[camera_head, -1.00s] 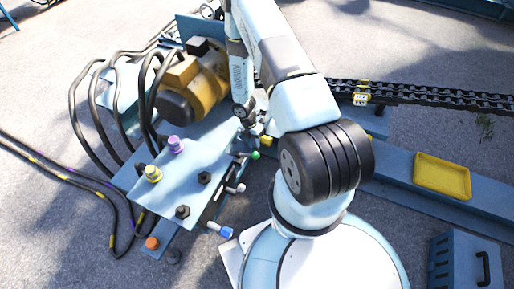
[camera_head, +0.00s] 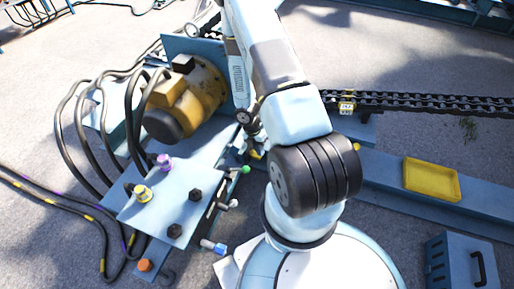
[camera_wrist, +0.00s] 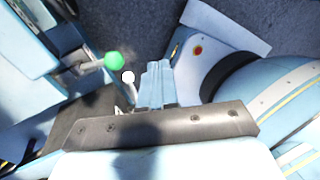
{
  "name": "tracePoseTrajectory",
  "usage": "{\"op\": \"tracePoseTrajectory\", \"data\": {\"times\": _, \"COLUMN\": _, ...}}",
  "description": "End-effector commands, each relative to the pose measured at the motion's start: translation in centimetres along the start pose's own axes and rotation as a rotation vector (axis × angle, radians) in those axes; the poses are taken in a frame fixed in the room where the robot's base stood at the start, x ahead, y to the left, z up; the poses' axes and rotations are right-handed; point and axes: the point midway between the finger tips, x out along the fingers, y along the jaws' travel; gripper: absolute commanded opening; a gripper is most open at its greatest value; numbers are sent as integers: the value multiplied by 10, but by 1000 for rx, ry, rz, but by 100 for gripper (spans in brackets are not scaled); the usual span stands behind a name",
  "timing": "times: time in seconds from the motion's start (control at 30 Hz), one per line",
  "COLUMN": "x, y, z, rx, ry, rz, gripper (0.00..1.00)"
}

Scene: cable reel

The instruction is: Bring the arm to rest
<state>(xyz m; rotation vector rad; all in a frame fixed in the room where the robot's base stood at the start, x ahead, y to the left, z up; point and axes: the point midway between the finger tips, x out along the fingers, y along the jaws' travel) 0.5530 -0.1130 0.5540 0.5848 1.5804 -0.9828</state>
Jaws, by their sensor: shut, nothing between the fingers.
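My white arm rises from my round base and folds over, its upper links reaching toward the top of the head view. Its lower end hangs beside the blue machine block (camera_head: 165,205), mostly hidden behind my arm's elbow. In the wrist view my gripper (camera_wrist: 156,82) points away with its pale blue fingers together and nothing between them. A green-knobbed lever (camera_wrist: 114,61) and a white-knobbed lever (camera_wrist: 128,77) appear just left of the fingers. I cannot tell whether they touch.
A yellow motor (camera_head: 185,97) with black hoses stands left of my arm. A black chain (camera_head: 420,102) runs to the right. A yellow tray (camera_head: 431,179) lies on a blue beam, and a blue toolbox (camera_head: 462,262) sits at lower right. Loose cables lie at left.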

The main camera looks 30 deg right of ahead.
Motion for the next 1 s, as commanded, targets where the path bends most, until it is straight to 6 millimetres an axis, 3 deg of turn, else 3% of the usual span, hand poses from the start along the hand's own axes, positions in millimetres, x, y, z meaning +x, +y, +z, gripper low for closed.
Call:
{"op": "tracePoseTrajectory", "data": {"times": 0.23, "x": 0, "y": 0, "z": 0, "rx": 1, "ry": -1, "rz": 1, "gripper": 0}}
{"op": "tracePoseTrajectory", "data": {"times": 0.37, "x": -13, "y": 2, "z": 5, "rx": 32, "ry": -14, "rz": 8, "gripper": 0}}
{"op": "tracePoseTrajectory", "data": {"times": 0.47, "x": -38, "y": 5, "z": 13, "rx": 95, "ry": -39, "rz": 22, "gripper": 0}}
{"op": "tracePoseTrajectory", "data": {"times": 0.7, "x": -121, "y": 8, "z": 31, "rx": 321, "ry": -106, "rz": 78, "gripper": 0}}
{"op": "tracePoseTrajectory", "data": {"times": 1.0, "x": -222, "y": -1, "z": 38, "rx": 606, "ry": -156, "rz": 168, "gripper": 0}}
